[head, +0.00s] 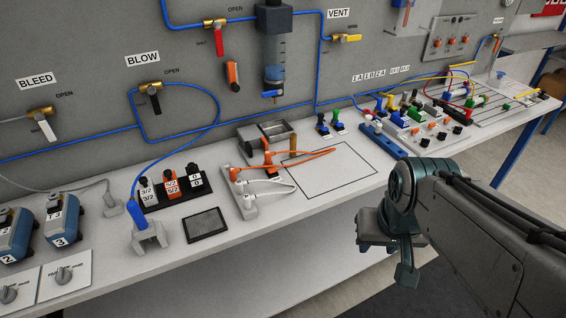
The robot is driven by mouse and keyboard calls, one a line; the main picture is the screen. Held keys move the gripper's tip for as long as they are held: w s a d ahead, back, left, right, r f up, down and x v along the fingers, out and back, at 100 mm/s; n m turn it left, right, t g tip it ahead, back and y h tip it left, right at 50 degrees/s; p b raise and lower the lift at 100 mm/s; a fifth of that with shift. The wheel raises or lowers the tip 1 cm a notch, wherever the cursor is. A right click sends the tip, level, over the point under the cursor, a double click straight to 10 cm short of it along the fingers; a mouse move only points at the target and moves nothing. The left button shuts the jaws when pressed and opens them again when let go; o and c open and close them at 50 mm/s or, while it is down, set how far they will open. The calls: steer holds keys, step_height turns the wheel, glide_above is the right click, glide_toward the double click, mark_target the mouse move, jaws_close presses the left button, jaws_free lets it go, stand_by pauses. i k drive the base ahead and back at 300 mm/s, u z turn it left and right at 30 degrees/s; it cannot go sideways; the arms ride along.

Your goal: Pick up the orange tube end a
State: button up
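One orange end piece (267,157) stands up near a small white holder. The other end runs to an orange piece (234,174) at the holder's left. I cannot read any mark saying which end is a. My gripper (388,258) hangs in front of the bench edge, to the right of and nearer than the tube, well apart from it. It touches nothing that I can see. Its fingers are seen from behind, so their opening is unclear.
White tubes (270,183) lie beside the orange one. A grey metal box (262,138) and a brown upright peg (293,146) stand behind. A black-outlined square (340,172) on the bench is mostly bare. A dark mat (206,224) lies front left. Connectors crowd the right.

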mark_target(232, 172)
steer(key=z, duration=0.45)
steer(key=k, duration=0.65)
steer(key=z, duration=0.7)
steer(key=i, duration=1.1)
steer(key=u, duration=1.15)
steer(key=i, duration=0.85)
steer(key=u, duration=1)
